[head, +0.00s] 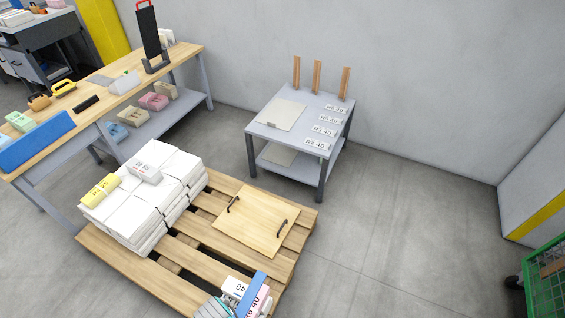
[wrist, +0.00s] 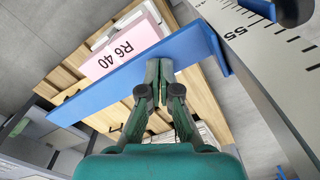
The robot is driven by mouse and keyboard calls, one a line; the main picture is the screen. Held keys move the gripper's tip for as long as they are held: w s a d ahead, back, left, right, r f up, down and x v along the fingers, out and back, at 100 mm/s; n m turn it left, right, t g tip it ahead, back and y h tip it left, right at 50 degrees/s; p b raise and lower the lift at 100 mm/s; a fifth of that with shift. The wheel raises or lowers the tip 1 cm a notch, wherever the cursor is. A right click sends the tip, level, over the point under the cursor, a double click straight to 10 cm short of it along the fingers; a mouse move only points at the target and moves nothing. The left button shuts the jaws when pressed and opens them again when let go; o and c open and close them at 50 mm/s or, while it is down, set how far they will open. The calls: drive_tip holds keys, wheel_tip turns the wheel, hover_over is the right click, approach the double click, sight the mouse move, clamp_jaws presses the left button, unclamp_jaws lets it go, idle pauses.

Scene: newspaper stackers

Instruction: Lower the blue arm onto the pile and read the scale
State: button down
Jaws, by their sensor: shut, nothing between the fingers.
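The blue arm (wrist: 190,55) crosses the wrist view as a long flat bar, its upper right end beside a white scale (wrist: 262,55) with black ticks and a "55". In the head view the blue arm (head: 252,294) lies over the pile at the bottom edge. A pink bundle (wrist: 123,50) marked "R6 40" shows beyond the bar. The pile's bundles (head: 236,285) also show white and pink sides. My green gripper (wrist: 160,65) is shut and empty, its fingertips at the bar's near edge; I cannot tell whether they touch it or whether the bar touches the pile.
A wooden pallet (head: 195,238) holds white paper stacks (head: 130,220) at left and a board with two handles (head: 255,220). A grey table (head: 275,135) with labelled cards stands behind it. A workbench (head: 105,80) is at left, a green crate (head: 545,285) at right. Floor right of the pallet is clear.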

drive_tip(key=shift+f, duration=3.25)
wheel_tip(320, 180, down, 7)
idle(1.1)
wheel_tip(320, 180, up, 8)
idle(1.3)
